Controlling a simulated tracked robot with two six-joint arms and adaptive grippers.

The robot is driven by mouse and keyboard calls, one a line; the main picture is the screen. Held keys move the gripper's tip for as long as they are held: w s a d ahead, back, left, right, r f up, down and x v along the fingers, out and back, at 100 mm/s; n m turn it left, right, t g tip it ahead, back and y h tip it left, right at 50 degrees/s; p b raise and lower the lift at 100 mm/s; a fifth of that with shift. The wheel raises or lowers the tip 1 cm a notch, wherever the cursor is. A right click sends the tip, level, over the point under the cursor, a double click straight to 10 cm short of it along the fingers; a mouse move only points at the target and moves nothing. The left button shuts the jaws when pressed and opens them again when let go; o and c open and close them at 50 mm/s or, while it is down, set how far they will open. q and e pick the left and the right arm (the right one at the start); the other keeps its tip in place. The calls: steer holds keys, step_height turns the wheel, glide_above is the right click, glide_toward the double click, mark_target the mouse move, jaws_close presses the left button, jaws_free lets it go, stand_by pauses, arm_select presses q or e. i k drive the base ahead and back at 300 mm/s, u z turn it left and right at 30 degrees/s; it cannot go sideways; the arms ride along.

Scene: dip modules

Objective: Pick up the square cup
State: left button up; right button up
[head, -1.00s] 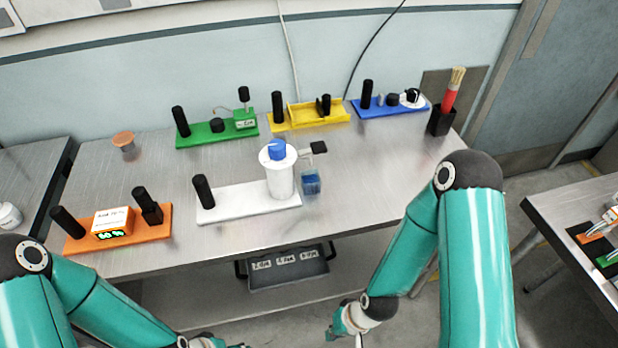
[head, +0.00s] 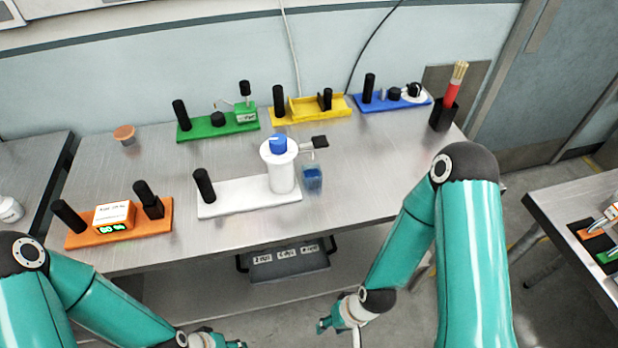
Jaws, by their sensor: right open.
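A small clear square cup with blue in it (head: 312,180) stands on the metal table, just right of the white cylinder (head: 281,172) of the white module. A dark-ended arm on that cylinder reaches out above the cup. My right gripper (head: 334,321) is open and empty at the bottom of the head view, in front of the table and well apart from the cup. My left gripper (head: 228,343) is partly cut off by the bottom edge, also far from the cup; its jaws cannot be made out.
Orange (head: 160,221), green (head: 190,134), yellow (head: 342,115) and blue (head: 380,106) modules stand on the table (head: 380,180). A brush holder (head: 443,118) stands at the right. A dark tray (head: 290,263) sits below the front edge. Table right of the cup is clear.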

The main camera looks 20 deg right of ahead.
mark_target(312, 174)
steer(key=z, duration=0.4)
steer(key=i, duration=0.2)
steer(key=u, duration=3.2)
steer(key=k, duration=0.9)
steer(key=z, duration=0.95)
steer(key=k, duration=0.5)
steer(key=z, duration=0.15)
steer(key=i, duration=0.2)
steer(key=z, duration=0.1)
